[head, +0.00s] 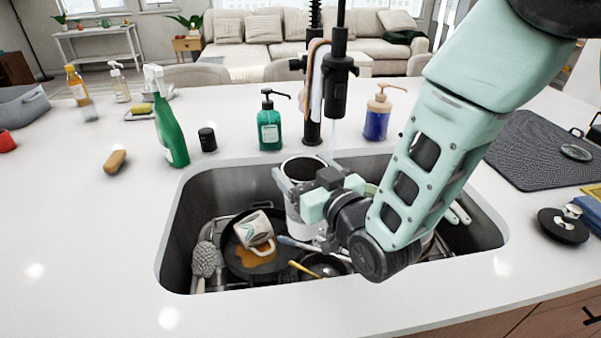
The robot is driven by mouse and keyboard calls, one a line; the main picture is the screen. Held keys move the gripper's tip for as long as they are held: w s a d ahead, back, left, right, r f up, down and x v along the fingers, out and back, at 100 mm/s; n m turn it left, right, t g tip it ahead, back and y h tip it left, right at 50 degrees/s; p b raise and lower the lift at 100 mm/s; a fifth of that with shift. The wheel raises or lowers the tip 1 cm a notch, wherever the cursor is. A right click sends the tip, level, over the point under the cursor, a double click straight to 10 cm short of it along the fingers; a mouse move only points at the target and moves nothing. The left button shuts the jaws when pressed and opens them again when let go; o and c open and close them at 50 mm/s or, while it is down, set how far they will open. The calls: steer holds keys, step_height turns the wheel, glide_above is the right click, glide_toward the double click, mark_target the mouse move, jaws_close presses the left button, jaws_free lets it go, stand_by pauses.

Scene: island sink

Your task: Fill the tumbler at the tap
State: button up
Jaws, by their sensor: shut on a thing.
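A white tumbler (293,215) with a dark inside stands upright in the sink opening, its mouth facing up and its rim near the counter's height. My gripper (301,193) reaches in from the right and is shut on the tumbler's side. The black tap (337,85) hangs over the back of the sink. A thin pale stream, apparently water, shows under its spout, just right of the tumbler's rim. Where the stream lands is hidden behind my gripper. I cannot tell the level inside the tumbler.
The sink (190,222) holds a dark pan (238,262), a tilted stained mug (251,232) and a grey brush (205,260). A teal soap bottle (269,125), a blue pump bottle (377,118) and a green spray bottle (170,130) stand behind it. The front counter is clear.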

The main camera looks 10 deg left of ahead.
steer(key=w+d, duration=0.4)
steer(key=w, duration=0.8)
steer(key=shift+d, duration=0.35)
stand_by(6.4)
